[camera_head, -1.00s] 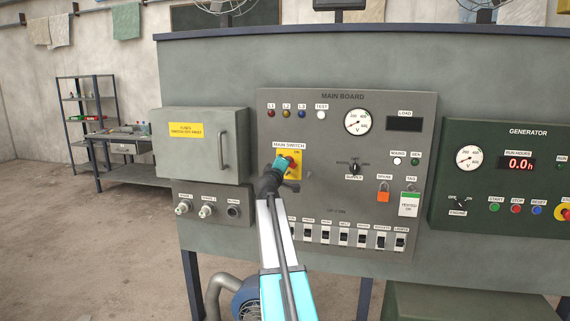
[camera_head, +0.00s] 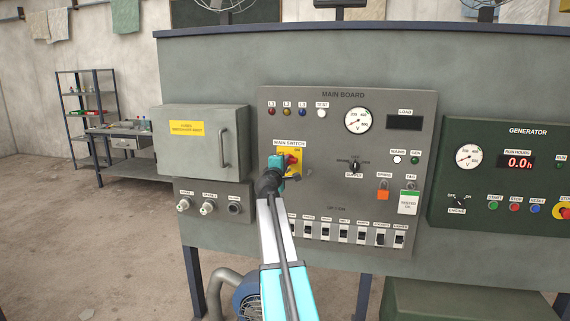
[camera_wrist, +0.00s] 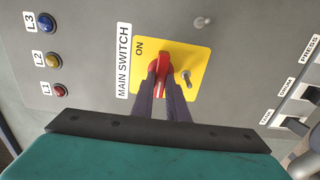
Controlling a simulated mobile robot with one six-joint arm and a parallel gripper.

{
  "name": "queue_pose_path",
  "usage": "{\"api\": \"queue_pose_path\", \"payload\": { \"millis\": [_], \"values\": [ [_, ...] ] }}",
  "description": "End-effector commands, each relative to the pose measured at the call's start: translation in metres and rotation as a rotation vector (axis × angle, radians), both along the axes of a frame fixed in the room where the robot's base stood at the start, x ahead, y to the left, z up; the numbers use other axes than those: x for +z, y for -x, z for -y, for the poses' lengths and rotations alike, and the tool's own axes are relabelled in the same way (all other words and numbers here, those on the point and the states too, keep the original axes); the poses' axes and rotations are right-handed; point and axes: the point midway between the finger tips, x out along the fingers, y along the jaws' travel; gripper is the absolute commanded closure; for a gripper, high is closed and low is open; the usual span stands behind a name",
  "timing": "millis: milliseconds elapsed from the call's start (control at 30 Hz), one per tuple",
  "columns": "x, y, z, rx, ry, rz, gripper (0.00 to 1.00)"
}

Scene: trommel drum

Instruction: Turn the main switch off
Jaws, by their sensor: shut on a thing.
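The main switch is a red handle on a yellow plate (camera_wrist: 188,52) on the grey main board (camera_head: 345,105). In the wrist view the red handle (camera_wrist: 161,61) stands between the two dark fingers of my gripper (camera_wrist: 163,82), which is shut on it. The handle lies along the picture's vertical, across the direction of the ON label (camera_wrist: 139,47) beside it. In the head view, my gripper (camera_head: 284,166) covers part of the yellow plate, and the red handle (camera_head: 293,160) shows at its right. An OFF label is not visible.
A small metal peg (camera_wrist: 186,77) sits on the yellow plate, and another metal stud (camera_wrist: 202,22) is nearby. A row of breakers (camera_head: 343,236) lies below. A grey fuse box (camera_head: 200,150) with a handle stands out at left; the generator panel (camera_head: 500,180) is at right.

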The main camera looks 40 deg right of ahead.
Motion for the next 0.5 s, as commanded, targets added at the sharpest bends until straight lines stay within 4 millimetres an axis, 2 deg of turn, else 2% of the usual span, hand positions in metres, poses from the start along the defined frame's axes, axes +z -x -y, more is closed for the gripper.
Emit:
{"api": "queue_pose_path", "payload": {
  "millis": [133,167,267,500],
  "values": [
    [0.0004,-0.0015,-0.0012,0.004,0.003,-0.002,1.0],
    [0.0004,-0.0015,-0.0013,0.004,0.003,-0.002,0.85],
    [0.0003,-0.0013,-0.0012,0.003,0.002,-0.001,0.68],
    [0.0001,-0.0004,-0.0005,0.001,0.001,0.0,0.68]
  ]
}}
